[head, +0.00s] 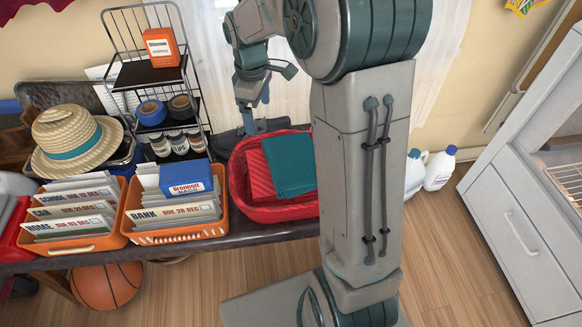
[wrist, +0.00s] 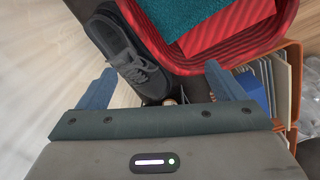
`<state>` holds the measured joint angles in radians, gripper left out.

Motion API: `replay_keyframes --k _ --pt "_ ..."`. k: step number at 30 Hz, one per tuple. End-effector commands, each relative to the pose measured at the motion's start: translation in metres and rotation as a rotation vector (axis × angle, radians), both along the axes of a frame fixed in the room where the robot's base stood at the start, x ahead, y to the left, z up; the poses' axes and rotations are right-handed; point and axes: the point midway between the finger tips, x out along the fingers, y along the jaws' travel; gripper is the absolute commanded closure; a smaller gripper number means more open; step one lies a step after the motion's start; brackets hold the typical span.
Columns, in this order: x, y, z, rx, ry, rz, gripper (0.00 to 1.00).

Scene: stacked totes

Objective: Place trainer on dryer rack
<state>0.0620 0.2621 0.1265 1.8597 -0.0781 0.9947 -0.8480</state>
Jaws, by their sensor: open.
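A dark grey lace-up trainer (wrist: 130,55) lies on the table beside the red basket in the wrist view. My gripper (wrist: 160,70) is open and empty there, its blue fingers spread. A wire rack (head: 570,181) shows inside the white appliance at the right edge, possibly the dryer rack.
The red basket (head: 238,186) holds red and teal cloths. Orange file baskets (head: 197,233), a straw hat (head: 75,137) and a black wire shelf (head: 150,75) crowd the table's left. Bottles (head: 438,168) stand on the floor by the white appliance (head: 510,222). Floor between is clear.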

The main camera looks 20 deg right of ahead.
Motion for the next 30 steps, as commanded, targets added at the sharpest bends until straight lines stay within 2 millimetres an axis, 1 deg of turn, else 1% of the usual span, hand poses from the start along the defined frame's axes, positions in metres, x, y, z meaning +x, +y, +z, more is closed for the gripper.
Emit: replay_keyframes --k 1,4,8,12,15,18,21,25,28,30 --pt "-0.018 0.000 0.007 -0.001 -0.010 -0.060 0.11" --pt "-0.051 -0.002 0.016 0.003 -0.025 -0.198 0.11" --pt "-0.095 -0.005 0.022 0.015 -0.043 -0.381 0.11" --pt "-0.142 -0.007 0.022 0.036 -0.061 -0.576 0.11" --pt "-0.173 -0.008 0.019 0.055 -0.069 -0.706 0.11" --pt "-0.197 -0.008 0.014 0.071 -0.073 -0.809 0.11" --pt "-0.213 -0.008 0.010 0.085 -0.077 -0.882 0.11" --pt "-0.221 -0.010 0.008 0.091 -0.076 -0.922 0.11" --pt "-0.214 -0.010 0.010 0.075 -0.073 -0.896 0.11" --pt "-0.202 -0.010 0.014 0.051 -0.069 -0.846 0.11"
